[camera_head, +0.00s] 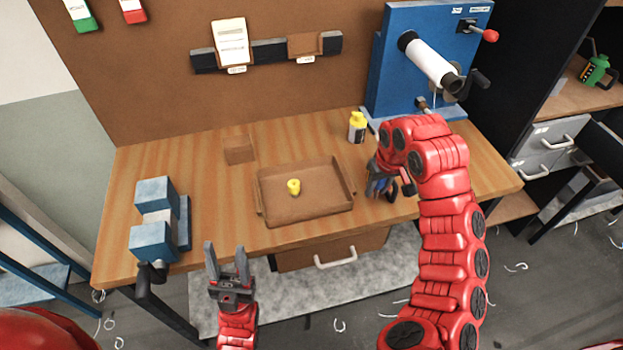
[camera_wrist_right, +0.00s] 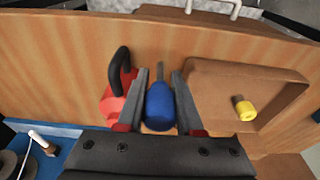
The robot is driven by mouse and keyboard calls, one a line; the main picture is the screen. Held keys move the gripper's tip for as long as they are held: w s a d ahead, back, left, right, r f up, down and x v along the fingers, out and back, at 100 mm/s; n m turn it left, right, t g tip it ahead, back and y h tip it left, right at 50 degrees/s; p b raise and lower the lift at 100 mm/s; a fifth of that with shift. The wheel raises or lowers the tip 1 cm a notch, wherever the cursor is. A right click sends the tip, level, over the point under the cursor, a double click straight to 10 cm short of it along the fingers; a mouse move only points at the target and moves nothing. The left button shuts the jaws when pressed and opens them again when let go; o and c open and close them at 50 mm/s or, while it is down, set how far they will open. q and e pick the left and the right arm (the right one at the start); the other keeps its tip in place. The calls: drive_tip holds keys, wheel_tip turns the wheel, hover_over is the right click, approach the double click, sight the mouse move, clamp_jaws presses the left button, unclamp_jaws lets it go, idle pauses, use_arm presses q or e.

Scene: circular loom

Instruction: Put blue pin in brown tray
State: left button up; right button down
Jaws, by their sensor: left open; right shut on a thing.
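The blue pin (camera_wrist_right: 160,105) is between the two fingers of my right gripper (camera_wrist_right: 162,92) in the right wrist view, with a grey tip pointing away. My right gripper is shut on it; in the head view the gripper (camera_head: 380,186) is over the table just right of the tray, and the arm partly hides it. I cannot tell whether the pin touches the table. The brown tray (camera_head: 268,209) lies flat mid-table; its rim also shows in the right wrist view (camera_wrist_right: 250,66). My left gripper (camera_head: 228,265) is open and empty in front of the table.
A yellow pin (camera_head: 293,187) lies in the tray. A red object with a black handle (camera_wrist_right: 113,104) stands beside my right gripper. A yellow bottle (camera_head: 357,128), a small brown block (camera_head: 239,149), a blue vise (camera_head: 155,220) and a blue machine (camera_head: 400,75) stand around the tray.

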drive_tip(key=w+a, duration=0.2)
drive_tip(key=a, duration=0.2)
drive_tip(key=w+a+b, duration=0.1)
drive_tip(key=w+a, duration=0.1)
drive_tip(key=a, duration=0.2)
drive_tip(key=w+a+f+b, duration=0.1)
drive_tip(key=w+a, duration=0.1)
drive_tip(key=a, duration=0.2)
drive_tip(key=shift+f, duration=0.1)
drive_tip(key=shift+w+a+f, duration=0.1)
drive_tip(key=shift+w+a, duration=0.2)
drive_tip(key=shift+a, duration=0.35)
drive_tip(key=shift+a+f+p, duration=0.1)
drive_tip(key=shift+p, duration=0.35)
wheel_tip(320, 180, down, 3)
drive_tip(key=shift+r+p, duration=0.1)
drive_tip(key=shift+p, duration=0.7)
drive_tip(key=shift+f, duration=0.4)
drive_tip(key=c, duration=0.6)
unclamp_jaws()
drive_tip(key=shift+o, duration=0.2)
